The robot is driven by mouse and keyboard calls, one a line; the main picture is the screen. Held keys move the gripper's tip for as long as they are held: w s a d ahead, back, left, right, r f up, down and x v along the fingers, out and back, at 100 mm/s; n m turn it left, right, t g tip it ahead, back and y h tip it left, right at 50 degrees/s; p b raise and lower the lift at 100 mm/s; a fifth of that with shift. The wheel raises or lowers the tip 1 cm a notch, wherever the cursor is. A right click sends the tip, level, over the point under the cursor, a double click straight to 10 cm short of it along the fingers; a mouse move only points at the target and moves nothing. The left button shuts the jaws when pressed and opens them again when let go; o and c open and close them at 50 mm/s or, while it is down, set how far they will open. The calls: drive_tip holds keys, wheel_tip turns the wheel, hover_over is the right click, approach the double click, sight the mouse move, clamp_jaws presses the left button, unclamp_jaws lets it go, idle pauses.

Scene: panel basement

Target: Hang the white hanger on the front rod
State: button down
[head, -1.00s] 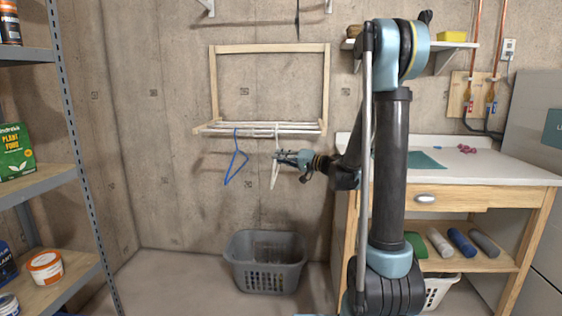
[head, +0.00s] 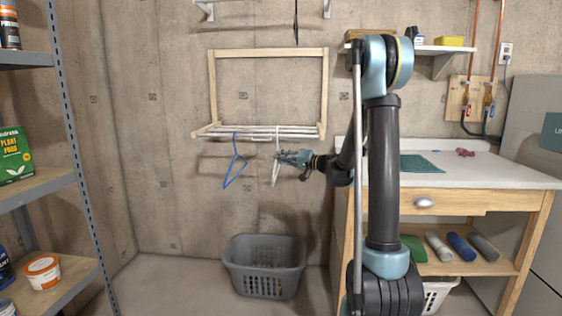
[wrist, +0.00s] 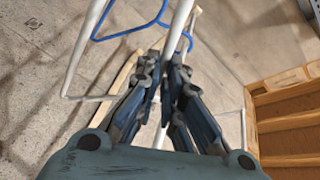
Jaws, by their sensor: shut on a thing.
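A white hanger (head: 276,171) hangs down below the wooden wall rack in the head view, and its upper end reaches the white rods (head: 255,132). I cannot tell whether its hook is around a rod or just beside it, nor which rod. My gripper (head: 287,158) is shut on the white hanger, coming from its right. In the wrist view the fingers (wrist: 168,88) close around a white bar, and parts of the hanger (wrist: 88,48) spread out past them. A blue hanger (head: 235,165) hangs from the rack left of the white one.
A grey laundry basket (head: 265,267) stands on the floor below the rack. A workbench (head: 480,170) is to the right, close to my arm. A metal shelf unit (head: 60,150) stands at the left. The wall beside the blue hanger is bare.

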drive_tip(key=shift+w+f, duration=1.55)
drive_tip(key=shift+f, duration=0.05)
drive_tip(key=c, duration=1.7)
unclamp_jaws()
drive_tip(key=shift+o, duration=0.2)
